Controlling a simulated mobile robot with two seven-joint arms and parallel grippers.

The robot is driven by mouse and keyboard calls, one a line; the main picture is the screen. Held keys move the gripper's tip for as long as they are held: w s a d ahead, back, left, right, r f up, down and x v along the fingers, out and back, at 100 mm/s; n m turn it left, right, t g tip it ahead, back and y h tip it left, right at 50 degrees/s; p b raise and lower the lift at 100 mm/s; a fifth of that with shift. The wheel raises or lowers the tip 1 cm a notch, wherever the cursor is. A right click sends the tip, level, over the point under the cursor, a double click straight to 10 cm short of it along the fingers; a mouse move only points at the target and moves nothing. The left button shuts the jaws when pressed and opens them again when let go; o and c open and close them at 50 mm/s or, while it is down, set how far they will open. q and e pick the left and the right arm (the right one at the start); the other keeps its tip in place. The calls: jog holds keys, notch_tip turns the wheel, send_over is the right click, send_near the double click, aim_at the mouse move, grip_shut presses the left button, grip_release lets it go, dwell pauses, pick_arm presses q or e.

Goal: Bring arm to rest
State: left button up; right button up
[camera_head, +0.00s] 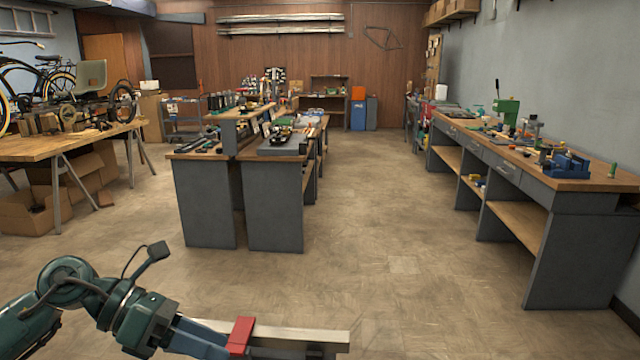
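My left arm comes in from the lower left, and its gripper (232,341) is low in the head view, near the bottom edge. A red block-like piece (241,334) shows at the gripper's far end. A pale straight bar (300,336) with a dark underside runs to the right beside it. I cannot tell whether the gripper holds either of these, as the lower part is cut off by the frame. My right arm and gripper are not in view.
A grey double workbench (206,212) with tools stands ahead. A long bench (585,250) with a blue vise (567,164) lines the right wall. A wooden table (40,148) with bicycle parts is at the left. The floor (400,230) between the benches is clear.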

pick_arm(q)
jog(key=d+n+t+h, duration=0.5)
jog(key=d+n+h, duration=0.25)
jog(key=n, duration=0.35)
jog(key=s+a+f+n+t+y+p, duration=0.1)
jog(key=a+f+n+t+y, duration=0.2)
jog(key=f+n+t+y, duration=0.65)
jog(key=s+a+f+n+t+y+p, duration=0.1)
jog(key=a+f+n+t+y, duration=0.3)
jog(key=n, duration=1.1)
jog(key=s+f+n+g+y, duration=0.2)
jog(key=s+f+n+g, duration=0.6)
jog(key=f, duration=0.5)
jog(key=shift+s+d+f+y, duration=0.25)
jog(key=shift+s+d+y, duration=0.05)
jog(key=shift+s, duration=0.95)
